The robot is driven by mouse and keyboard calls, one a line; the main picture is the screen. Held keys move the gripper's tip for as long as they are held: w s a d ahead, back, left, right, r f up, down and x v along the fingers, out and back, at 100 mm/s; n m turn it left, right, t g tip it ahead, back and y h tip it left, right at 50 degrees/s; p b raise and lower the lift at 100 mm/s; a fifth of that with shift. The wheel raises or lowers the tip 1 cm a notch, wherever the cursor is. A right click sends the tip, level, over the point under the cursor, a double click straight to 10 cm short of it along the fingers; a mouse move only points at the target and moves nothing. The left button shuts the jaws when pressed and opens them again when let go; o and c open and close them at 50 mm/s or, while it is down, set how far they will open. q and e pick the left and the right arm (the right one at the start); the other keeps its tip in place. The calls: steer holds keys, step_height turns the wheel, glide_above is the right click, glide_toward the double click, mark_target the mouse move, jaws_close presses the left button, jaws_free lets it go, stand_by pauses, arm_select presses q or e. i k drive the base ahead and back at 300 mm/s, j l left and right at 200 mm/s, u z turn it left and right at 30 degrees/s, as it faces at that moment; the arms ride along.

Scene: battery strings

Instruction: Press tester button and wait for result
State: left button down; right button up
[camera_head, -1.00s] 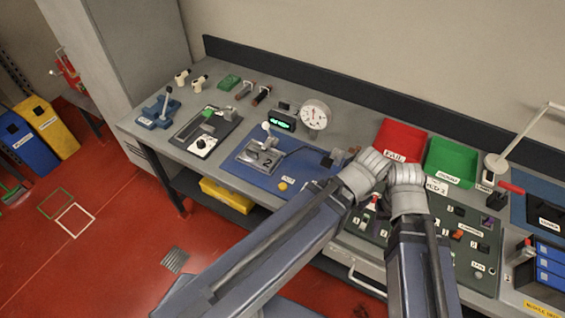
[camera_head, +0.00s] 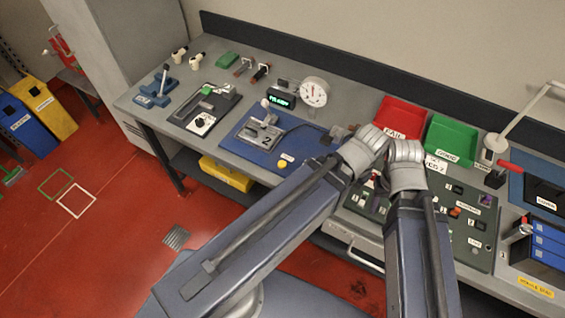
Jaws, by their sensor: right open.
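The tester stands on a blue mat (camera_head: 238,140) with a silver clamp fixture (camera_head: 262,133) marked 2. A round yellow button (camera_head: 282,162) sits at the mat's front edge; nothing touches it. A black display (camera_head: 281,98) behind the fixture shows green text that looks like READY. A white dial gauge (camera_head: 314,92) stands beside it. My left gripper's fingers are hidden.
A red FAIL bin (camera_head: 400,115) and a green bin (camera_head: 452,138) stand behind my wrists. A second fixture (camera_head: 205,108) is further left. The mat's front left is clear.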

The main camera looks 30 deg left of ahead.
mark_target(281, 164)
steer(key=k+l, duration=0.3)
steer(key=l, duration=0.15)
steer(key=k+l+u, duration=0.1)
steer(key=k+l, duration=0.25)
steer(key=l, duration=0.1)
